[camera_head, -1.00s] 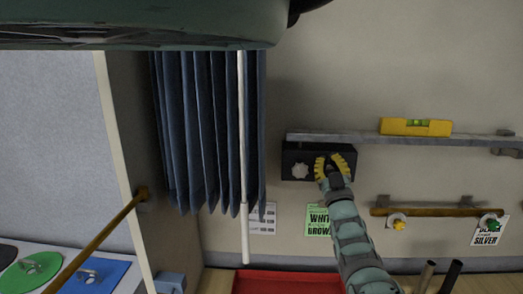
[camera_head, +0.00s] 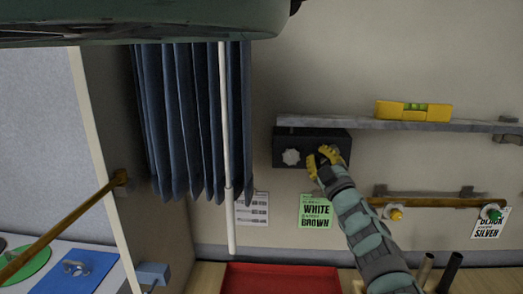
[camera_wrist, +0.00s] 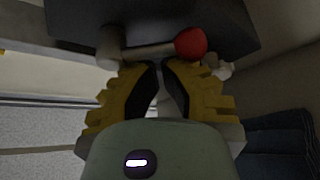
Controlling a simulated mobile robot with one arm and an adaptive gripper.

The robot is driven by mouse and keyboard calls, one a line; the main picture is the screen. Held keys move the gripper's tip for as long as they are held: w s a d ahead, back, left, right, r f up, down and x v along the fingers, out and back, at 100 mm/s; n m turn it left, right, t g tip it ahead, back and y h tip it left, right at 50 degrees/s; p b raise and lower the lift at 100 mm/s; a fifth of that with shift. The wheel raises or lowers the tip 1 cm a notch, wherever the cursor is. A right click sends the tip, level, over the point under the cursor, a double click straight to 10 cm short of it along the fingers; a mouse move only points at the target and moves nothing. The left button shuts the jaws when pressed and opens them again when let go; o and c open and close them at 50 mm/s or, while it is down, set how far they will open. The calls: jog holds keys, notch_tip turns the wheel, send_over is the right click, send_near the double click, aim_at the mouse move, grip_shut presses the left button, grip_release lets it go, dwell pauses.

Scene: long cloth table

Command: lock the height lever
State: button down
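A dark box (camera_head: 299,139) is fixed to the wall under a grey shelf. In the wrist view the box (camera_wrist: 90,18) carries a lever, a short grey rod (camera_wrist: 148,51) running from a grey round pivot (camera_wrist: 110,46) to a red ball (camera_wrist: 190,44). The lever lies nearly level across that view. My yellow gripper (camera_head: 325,154) is in front of the right part of the box and hides the lever in the head view. In the wrist view my fingertips (camera_wrist: 158,66) are together just below the rod, with nothing seen between them. Contact with the rod cannot be told.
A pale knob (camera_head: 291,157) sits on the box's left part. A yellow level (camera_head: 413,111) rests on the shelf (camera_head: 400,125). A brown rail (camera_head: 430,202) with knobs is below right. A blue curtain (camera_head: 180,120) with a white rod hangs left. A red tray (camera_head: 290,280) is below.

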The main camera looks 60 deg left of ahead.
jog(key=n+g, duration=0.1)
jog(key=n, duration=0.1)
jog(key=f+n+g+h+p, duration=0.1)
jog(key=n, duration=0.1)
jog(key=shift+n+g, duration=0.3)
jog(key=shift+n, duration=0.1)
jog(key=n, duration=0.1)
jog(key=n+p, duration=0.1)
jog(key=f+n+g+h, duration=0.1)
jog(key=shift+w+d, duration=0.25)
jog(key=shift+w, duration=0.1)
jog(key=shift+s+a+r+p, duration=0.15)
jog(key=shift+s+p, duration=0.15)
jog(key=shift+p, duration=0.15)
jog(key=s+d+b, duration=0.3)
jog(key=s+d, duration=0.1)
jog(key=d, duration=0.4)
jog(key=shift+s+d+f+b, duration=0.15)
jog(key=shift+d+f+b, duration=0.05)
jog(key=shift+f+b, duration=0.15)
